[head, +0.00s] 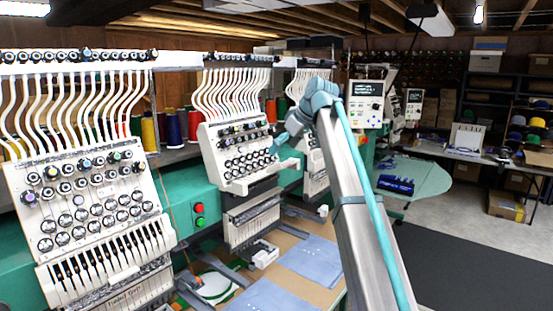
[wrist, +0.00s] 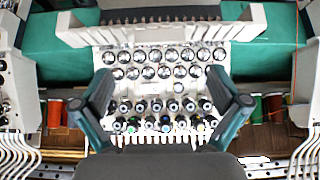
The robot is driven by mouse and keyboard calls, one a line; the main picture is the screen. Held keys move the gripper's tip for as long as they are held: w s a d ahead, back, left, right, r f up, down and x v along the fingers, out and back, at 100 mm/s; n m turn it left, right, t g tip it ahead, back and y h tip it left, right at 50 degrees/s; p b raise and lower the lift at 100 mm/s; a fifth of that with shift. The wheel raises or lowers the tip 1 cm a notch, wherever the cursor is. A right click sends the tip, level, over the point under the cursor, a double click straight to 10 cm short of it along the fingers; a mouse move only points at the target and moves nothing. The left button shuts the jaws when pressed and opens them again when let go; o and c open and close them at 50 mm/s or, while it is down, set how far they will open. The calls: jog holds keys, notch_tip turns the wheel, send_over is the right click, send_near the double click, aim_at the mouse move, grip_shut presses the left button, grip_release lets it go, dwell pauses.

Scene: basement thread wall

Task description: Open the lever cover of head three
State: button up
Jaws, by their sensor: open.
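A white embroidery head (head: 237,155) with rows of tension dials stands in the middle of the head view; which head is number three I cannot read. A white ledge-like cover (head: 262,179) juts out along its lower edge. In the wrist view, which looks upside down, a white bar with raised ends, likely this cover (wrist: 160,34), crosses the top beyond the dials. My gripper (head: 282,146) is in front of this head's right side. In the wrist view my gripper (wrist: 170,97) is open and empty, its two fingers spread over the dial panel, apart from the cover.
A nearer head (head: 85,200) fills the left, and another head (head: 312,155) stands partly behind my arm. Red and green buttons (head: 199,215) sit on the teal beam. Blue cloth (head: 313,260) lies on the table below. A control screen (head: 367,103) stands right of my arm.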

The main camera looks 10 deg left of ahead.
jog(key=v, duration=0.4)
jog(key=shift+s+d+r, duration=0.1)
jog(key=shift+r, duration=0.25)
jog(key=shift+f, duration=0.1)
